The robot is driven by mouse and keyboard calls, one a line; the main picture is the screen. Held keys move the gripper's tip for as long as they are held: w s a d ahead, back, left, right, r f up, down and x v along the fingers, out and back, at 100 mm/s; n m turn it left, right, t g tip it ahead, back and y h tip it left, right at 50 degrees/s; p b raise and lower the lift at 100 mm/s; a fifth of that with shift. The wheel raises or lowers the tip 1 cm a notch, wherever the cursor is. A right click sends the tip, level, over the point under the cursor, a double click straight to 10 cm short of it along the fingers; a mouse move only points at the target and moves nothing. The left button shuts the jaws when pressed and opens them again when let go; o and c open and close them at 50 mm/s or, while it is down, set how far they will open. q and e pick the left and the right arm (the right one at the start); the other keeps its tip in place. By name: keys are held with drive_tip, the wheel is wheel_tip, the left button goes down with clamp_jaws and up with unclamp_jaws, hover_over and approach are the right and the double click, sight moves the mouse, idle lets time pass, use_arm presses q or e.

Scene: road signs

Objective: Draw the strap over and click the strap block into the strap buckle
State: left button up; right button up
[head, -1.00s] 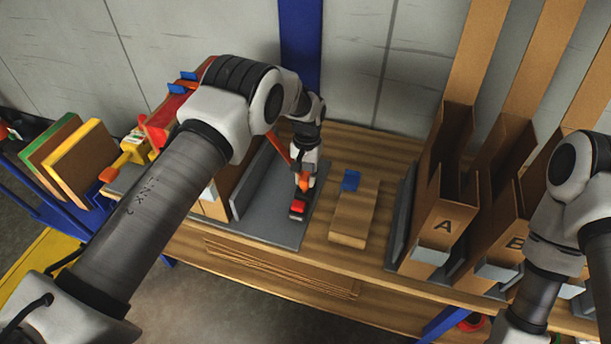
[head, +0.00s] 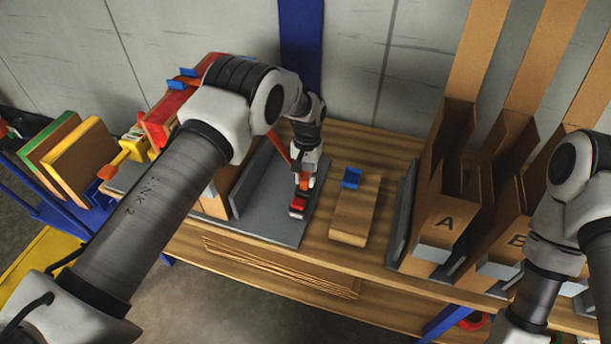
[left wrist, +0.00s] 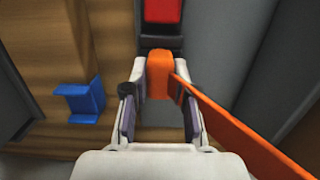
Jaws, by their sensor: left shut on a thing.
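My left gripper (head: 304,180) is shut on the orange strap block (left wrist: 160,75), which sits between its fingers in the left wrist view. The orange strap (left wrist: 240,130) runs from the block toward the lower right there; a short length of the strap (head: 279,147) shows beside my arm in the head view. The red and dark strap buckle (head: 298,204) lies on the grey plate just in front of the fingers. The buckle's red part (left wrist: 162,10) shows at the top of the left wrist view. A small gap seems to lie between block and buckle. My right gripper is out of frame.
A grey upright wall (head: 258,183) borders the plate on the left.

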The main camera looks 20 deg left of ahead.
use_arm(q)
drive_tip(key=o, duration=1)
